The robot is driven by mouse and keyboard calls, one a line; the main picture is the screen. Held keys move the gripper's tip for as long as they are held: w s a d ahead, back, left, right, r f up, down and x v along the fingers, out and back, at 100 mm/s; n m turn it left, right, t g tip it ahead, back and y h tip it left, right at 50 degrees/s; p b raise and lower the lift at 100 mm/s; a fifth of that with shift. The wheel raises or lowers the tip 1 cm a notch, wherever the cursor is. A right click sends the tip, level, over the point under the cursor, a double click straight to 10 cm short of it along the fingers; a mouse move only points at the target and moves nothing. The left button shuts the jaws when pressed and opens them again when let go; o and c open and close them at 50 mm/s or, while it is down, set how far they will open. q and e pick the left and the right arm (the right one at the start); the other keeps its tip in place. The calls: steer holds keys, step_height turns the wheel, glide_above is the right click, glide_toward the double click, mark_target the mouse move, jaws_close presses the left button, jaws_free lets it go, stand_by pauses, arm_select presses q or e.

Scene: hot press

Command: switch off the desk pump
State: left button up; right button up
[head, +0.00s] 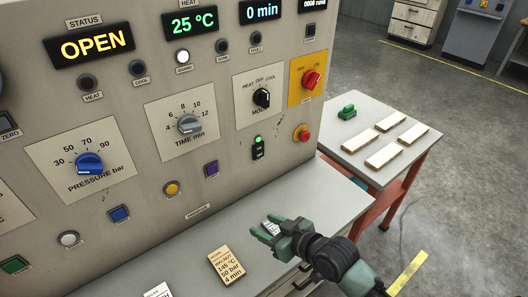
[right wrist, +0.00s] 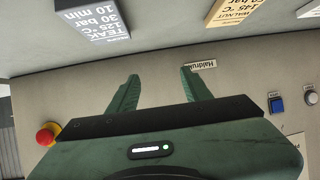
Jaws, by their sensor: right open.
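On the control panel, a small black rocker switch (head: 258,152) sits under a lit green lamp (head: 258,139). Its lettering is too small to read, so I cannot tell for sure that it is the pump's. My right gripper (head: 264,228) is open and empty over the desk ledge, below and apart from this switch. Its fingers also show spread in the right wrist view (right wrist: 158,78), with bare panel between them; the switch does not show there. My left gripper is not in view.
Nearby on the panel are a red button (head: 302,133), a red rotary switch (head: 311,80), a black mode knob (head: 262,97) and a purple button (head: 211,169). A walnut recipe card (head: 227,265) lies on the ledge. A side table (head: 418,141) with pale boards stands right.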

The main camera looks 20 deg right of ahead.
steer(key=w+d+r+t, duration=0.3)
steer(key=w+r, duration=0.1)
steer(key=w, duration=0.3)
steer(key=m+t, duration=0.1)
steer(key=t, duration=0.2)
glide_toward(260, 149)
steer(key=shift+y, duration=0.3)
steer(key=x, duration=0.6)
steer(key=shift+w+p, duration=0.35)
steer(key=shift+w, duration=0.05)
steer(key=shift+w+a, duration=0.25)
steer(key=shift+w, duration=0.25)
jaws_close()
